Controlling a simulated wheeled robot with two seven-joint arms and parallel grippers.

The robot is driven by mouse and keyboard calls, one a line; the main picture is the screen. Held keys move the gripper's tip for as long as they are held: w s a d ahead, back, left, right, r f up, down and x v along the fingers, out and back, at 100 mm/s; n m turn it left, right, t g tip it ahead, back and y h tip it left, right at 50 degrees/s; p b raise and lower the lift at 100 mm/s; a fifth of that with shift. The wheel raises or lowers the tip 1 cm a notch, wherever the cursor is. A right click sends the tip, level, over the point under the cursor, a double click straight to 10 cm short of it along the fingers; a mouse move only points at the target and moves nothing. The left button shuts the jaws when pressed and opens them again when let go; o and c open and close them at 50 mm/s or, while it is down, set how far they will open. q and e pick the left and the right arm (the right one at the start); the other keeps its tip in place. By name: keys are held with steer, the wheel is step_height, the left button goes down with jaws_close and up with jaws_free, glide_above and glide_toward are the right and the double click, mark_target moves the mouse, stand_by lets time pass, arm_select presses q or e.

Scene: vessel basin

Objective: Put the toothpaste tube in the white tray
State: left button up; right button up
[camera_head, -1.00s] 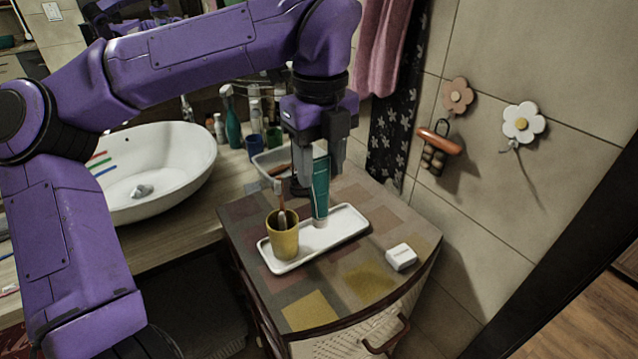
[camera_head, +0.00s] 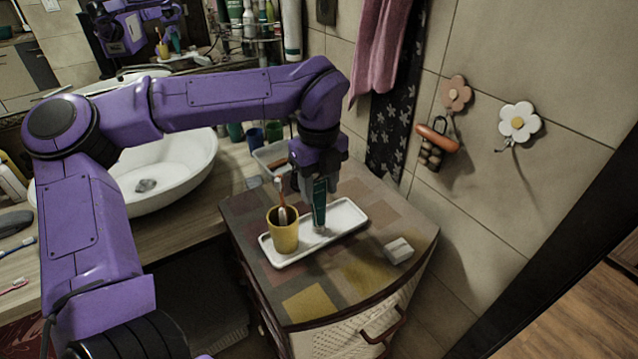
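The teal toothpaste tube (camera_head: 319,209) stands upright with its pale cap end down, inside the white tray (camera_head: 345,216), just right of the yellow cup. My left gripper (camera_head: 319,190) points down over it, with a finger at each side of its upper part. The top of the tube is hidden by the gripper. I cannot tell whether the fingers press on the tube or stand slightly apart from it. My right gripper is not in view.
A yellow cup (camera_head: 283,236) with a toothbrush stands in the tray's left part, close to the tube. A small white box (camera_head: 398,251) lies right of the tray on the patterned cabinet top. A white basin (camera_head: 165,170) is at the left.

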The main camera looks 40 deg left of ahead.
arm_select(q)
steer(key=o, duration=0.4)
step_height(320, 180, up, 12)
steer(key=shift+r, duration=0.2)
